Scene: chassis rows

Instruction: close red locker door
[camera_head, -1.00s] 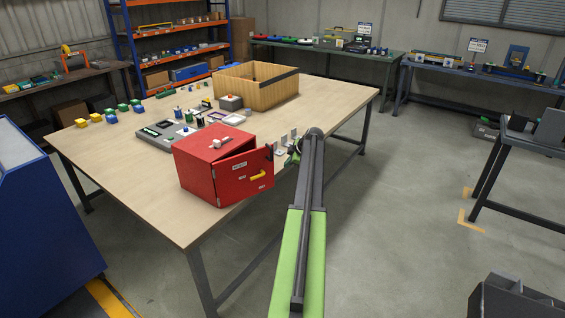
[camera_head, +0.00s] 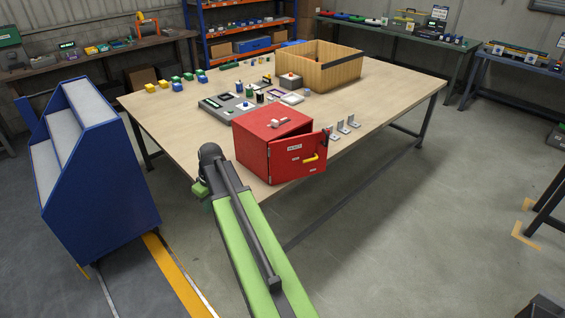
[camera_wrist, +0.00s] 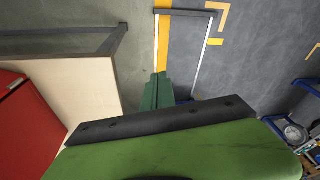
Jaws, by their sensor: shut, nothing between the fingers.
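The red locker (camera_head: 268,128) stands near the front edge of the table in the head view. In the wrist view, part of the red locker (camera_wrist: 28,130) shows at the left edge. My gripper (camera_wrist: 158,88) has green fingers that are together and empty. In the head view, my arm's end is left of the locker by the table's front edge, apart from the door; its fingertips are hard to make out there.
The wooden table (camera_head: 370,105) also holds a wooden box (camera_head: 335,75), small metal brackets (camera_head: 342,127) right of the locker and several small parts. A blue cart (camera_head: 105,185) stands at left.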

